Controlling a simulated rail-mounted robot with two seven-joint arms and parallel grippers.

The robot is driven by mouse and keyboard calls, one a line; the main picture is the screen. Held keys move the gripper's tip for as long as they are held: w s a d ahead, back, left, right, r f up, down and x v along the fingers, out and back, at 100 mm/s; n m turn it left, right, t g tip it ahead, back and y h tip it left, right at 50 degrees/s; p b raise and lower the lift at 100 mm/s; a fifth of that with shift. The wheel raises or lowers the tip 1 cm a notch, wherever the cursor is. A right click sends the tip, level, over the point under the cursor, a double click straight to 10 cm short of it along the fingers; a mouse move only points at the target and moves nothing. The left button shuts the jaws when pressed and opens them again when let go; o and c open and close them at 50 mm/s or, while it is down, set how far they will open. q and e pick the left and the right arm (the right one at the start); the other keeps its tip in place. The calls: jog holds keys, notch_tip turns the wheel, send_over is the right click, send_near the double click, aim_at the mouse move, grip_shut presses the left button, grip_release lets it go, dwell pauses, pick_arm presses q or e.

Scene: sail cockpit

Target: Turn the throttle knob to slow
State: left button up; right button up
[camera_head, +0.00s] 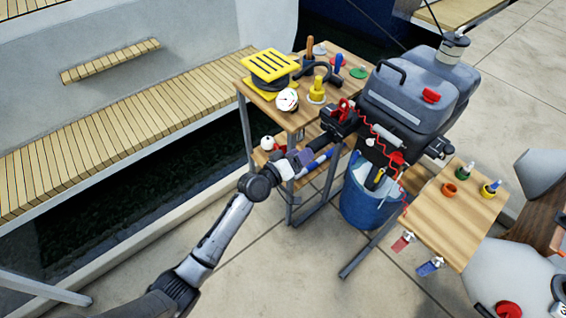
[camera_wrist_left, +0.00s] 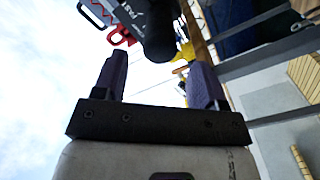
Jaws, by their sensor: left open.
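The throttle knob (camera_wrist_left: 158,38) looks like the dark rounded end of the motor's tiller handle in the left wrist view. White markings show on the black part behind it, too blurred to read fully. In the head view the black handle (camera_head: 340,122) juts left from the grey outboard motor (camera_head: 405,92). My left gripper (camera_head: 306,157) is below and left of the handle. In the left wrist view its purple fingers (camera_wrist_left: 158,68) are spread, with the knob beyond their tips in the gap. Nothing is held. My right gripper is not in view.
A red clip (camera_wrist_left: 122,36) sits close to the handle. A wooden table (camera_head: 262,108) with tools and a yellow-topped reel (camera_head: 270,66) stands left of the motor. A blue bucket (camera_head: 366,205) is below it. A second wooden table (camera_head: 450,215) stands right.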

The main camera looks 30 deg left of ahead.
pick_arm(q)
jog(key=p+v, duration=0.1)
jog(key=v, duration=0.6)
dwell(0.3)
